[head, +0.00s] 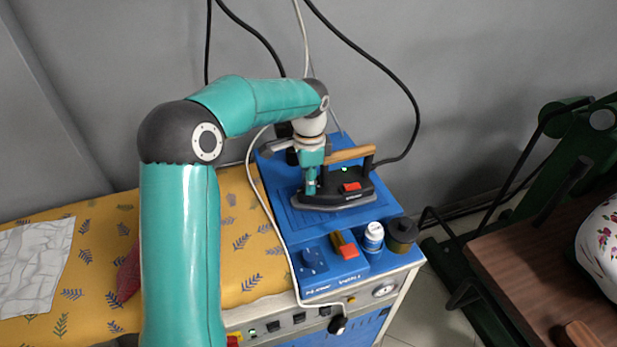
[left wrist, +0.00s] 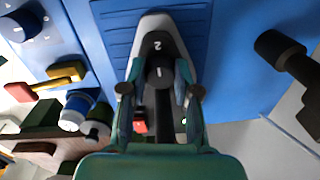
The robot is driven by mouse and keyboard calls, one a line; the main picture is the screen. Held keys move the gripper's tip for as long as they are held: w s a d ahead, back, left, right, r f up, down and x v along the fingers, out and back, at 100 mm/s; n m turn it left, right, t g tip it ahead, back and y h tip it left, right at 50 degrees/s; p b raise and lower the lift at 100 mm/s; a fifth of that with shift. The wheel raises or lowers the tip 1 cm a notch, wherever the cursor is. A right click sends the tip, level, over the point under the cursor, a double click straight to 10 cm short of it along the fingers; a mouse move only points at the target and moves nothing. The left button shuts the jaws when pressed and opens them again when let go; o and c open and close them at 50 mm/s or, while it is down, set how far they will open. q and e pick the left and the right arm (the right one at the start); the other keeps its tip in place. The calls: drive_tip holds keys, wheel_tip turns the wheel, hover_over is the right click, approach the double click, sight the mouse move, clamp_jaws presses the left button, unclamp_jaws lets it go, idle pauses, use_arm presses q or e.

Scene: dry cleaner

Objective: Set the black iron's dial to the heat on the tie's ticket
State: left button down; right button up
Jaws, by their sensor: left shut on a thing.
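The black iron (head: 334,198) stands on the blue ironing station, with a wooden handle (head: 350,153) and a red button (head: 352,188). My left gripper (head: 311,188) points down at its front part. In the left wrist view the gripper (left wrist: 160,85) has its two fingers on either side of the iron's dark dial (left wrist: 159,68) and is shut on it. A red cloth (head: 129,279), perhaps the tie, is partly hidden behind my left arm. I see no readable ticket. My right gripper is out of view.
On the blue station (head: 278,180) are a blue knob (head: 314,260) and a red-and-yellow switch (head: 346,247). A white bottle (head: 373,238) and a dark jar (head: 402,232) stand at its right corner. A white cloth (head: 35,262) lies on the yellow patterned board (head: 238,262). Cables hang behind.

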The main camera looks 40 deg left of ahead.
use_arm(q)
drive_tip(key=shift+m, duration=0.5)
drive_tip(key=c, duration=0.8)
unclamp_jaws()
drive_tip(key=shift+c, duration=0.2)
drive_tip(key=shift+r, duration=0.15)
wheel_tip(320, 180, up, 12)
drive_tip(key=shift+s+d, duration=0.15)
drive_tip(key=shift+d, duration=0.05)
